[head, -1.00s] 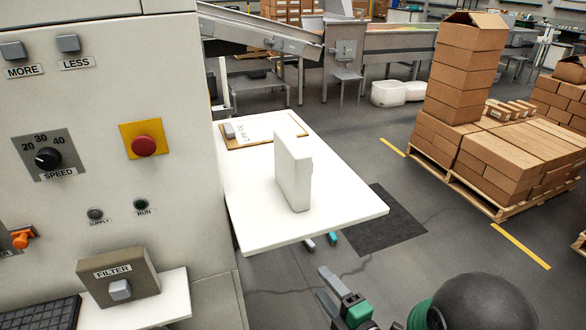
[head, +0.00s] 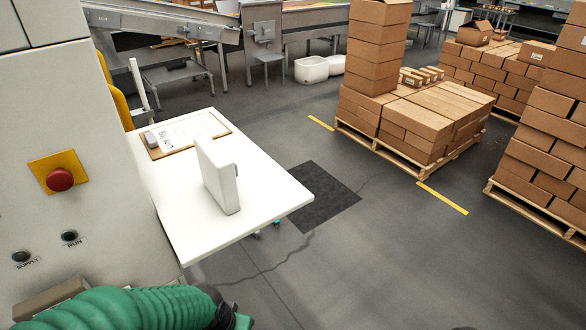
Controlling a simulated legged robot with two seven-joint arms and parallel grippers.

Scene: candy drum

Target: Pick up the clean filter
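The clean filter (head: 217,176) is a white upright slab with a small grip on its right edge. My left arm shows as a green ribbed sleeve at the bottom left, below and in front of the table. Its gripper fingers are not visible. My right gripper is not in view.
A clipboard (head: 187,134) with a grey block on it lies at the table's back. The machine panel with a red button (head: 60,179) stands close on the left. Boxes on a pallet (head: 425,120) stand back right. Open floor lies right of the table.

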